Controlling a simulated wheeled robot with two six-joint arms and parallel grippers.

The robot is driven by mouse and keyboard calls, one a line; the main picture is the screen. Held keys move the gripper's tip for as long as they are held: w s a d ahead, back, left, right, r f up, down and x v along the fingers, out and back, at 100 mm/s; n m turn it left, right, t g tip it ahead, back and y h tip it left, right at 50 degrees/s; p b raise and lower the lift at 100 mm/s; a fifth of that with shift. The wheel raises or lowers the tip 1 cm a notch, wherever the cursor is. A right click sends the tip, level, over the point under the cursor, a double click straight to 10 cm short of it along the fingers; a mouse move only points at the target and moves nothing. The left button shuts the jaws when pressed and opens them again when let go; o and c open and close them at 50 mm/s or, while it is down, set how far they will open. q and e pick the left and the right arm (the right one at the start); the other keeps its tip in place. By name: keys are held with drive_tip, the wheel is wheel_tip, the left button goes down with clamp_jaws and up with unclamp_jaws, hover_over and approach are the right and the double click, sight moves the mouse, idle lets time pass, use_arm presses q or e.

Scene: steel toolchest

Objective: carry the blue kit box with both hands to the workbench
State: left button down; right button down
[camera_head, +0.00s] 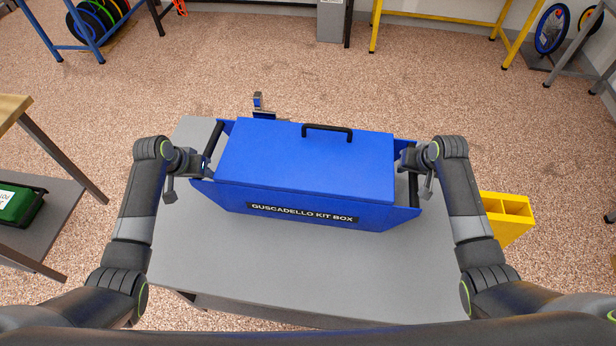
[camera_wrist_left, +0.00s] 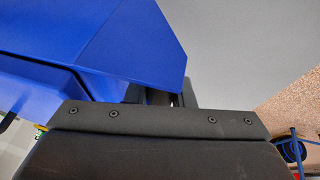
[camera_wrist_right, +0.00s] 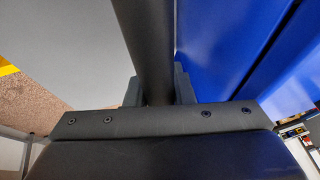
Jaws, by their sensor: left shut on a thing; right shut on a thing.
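The blue kit box (camera_head: 305,165), with a black top handle and a name label on its front, is over a grey table (camera_head: 300,270). I cannot tell whether it rests on the table or hangs just above it. My left gripper (camera_head: 203,163) is shut on the dark bar handle at the box's left end. My right gripper (camera_head: 409,160) is shut on the bar at its right end. In the right wrist view this bar (camera_wrist_right: 148,40) runs between the fingers. In the left wrist view the box (camera_wrist_left: 95,45) hides much of the grip.
A wood-topped bench (camera_head: 12,108) stands at the left edge, with a green case (camera_head: 18,205) on its lower shelf. A yellow bin (camera_head: 508,215) is right of the grey table. A small blue-and-grey item (camera_head: 259,104) shows behind the box. Speckled floor is open beyond.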

idle(0.3)
